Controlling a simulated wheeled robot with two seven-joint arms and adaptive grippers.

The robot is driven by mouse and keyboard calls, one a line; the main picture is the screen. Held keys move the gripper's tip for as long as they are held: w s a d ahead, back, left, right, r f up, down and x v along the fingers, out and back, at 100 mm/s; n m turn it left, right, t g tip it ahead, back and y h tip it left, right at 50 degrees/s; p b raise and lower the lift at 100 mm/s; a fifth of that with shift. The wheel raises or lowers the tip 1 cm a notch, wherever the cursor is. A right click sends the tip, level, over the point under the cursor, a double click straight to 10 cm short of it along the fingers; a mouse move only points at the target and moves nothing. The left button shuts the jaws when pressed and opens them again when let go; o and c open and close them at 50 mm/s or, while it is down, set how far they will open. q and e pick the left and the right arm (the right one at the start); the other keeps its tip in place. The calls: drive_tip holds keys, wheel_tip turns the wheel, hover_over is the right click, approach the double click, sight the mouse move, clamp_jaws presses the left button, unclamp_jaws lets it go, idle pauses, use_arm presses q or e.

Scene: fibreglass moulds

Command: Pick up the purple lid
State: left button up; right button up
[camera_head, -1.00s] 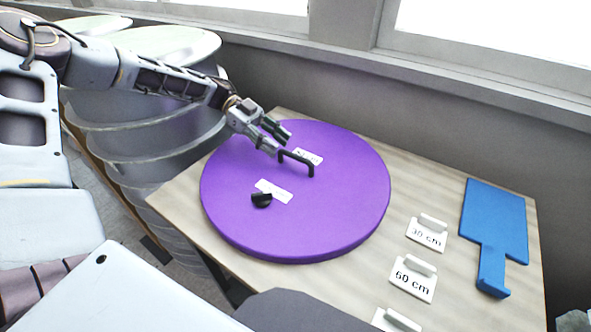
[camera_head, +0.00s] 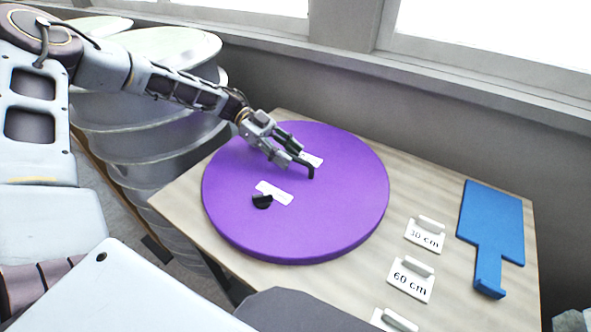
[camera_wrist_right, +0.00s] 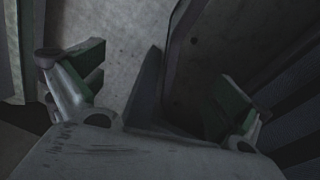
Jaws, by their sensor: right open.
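The purple lid (camera_head: 330,205) is a large round disc lying flat on the wooden table. It has a black bar handle (camera_head: 311,172) near its middle, a small black knob (camera_head: 262,201) and white labels (camera_head: 274,192). My left gripper (camera_head: 291,160) is over the lid at the handle, with its fingers around or beside the bar and hiding most of it. I cannot tell whether the fingers have closed on it. In the right wrist view my right gripper (camera_wrist_right: 160,105) is open with nothing between its fingers, away from the lid.
On the table (camera_head: 370,265) right of the lid stand white signs reading 30 cm (camera_head: 424,236) and 60 cm (camera_head: 411,281), and a blue paddle-shaped piece (camera_head: 491,225). Stacked pale round moulds (camera_head: 150,110) stand at the left. A wall with windows bounds the back.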

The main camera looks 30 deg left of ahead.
sight(296, 159)
use_arm(q)
drive_tip(key=x, duration=0.2)
drive_tip(key=shift+s+d, duration=0.15)
drive_tip(key=shift+d, duration=0.2)
drive_tip(key=shift+d+f, duration=0.1)
drive_tip(key=shift+d, duration=0.05)
use_arm(e)
drive_tip(key=shift+s+a+r, duration=0.2)
drive_tip(key=shift+s+a, duration=0.05)
drive_tip(key=shift+a, duration=0.25)
drive_tip(key=shift+s+a+r, duration=0.2)
drive_tip(key=shift+a, duration=0.25)
drive_tip(key=shift+a, duration=0.1)
use_arm(q)
drive_tip(key=shift+c, duration=0.5)
drive_tip(key=c, duration=0.7)
clamp_jaws()
use_arm(e)
drive_tip(key=shift+w+d, duration=0.2)
drive_tip(key=shift+d, duration=0.6)
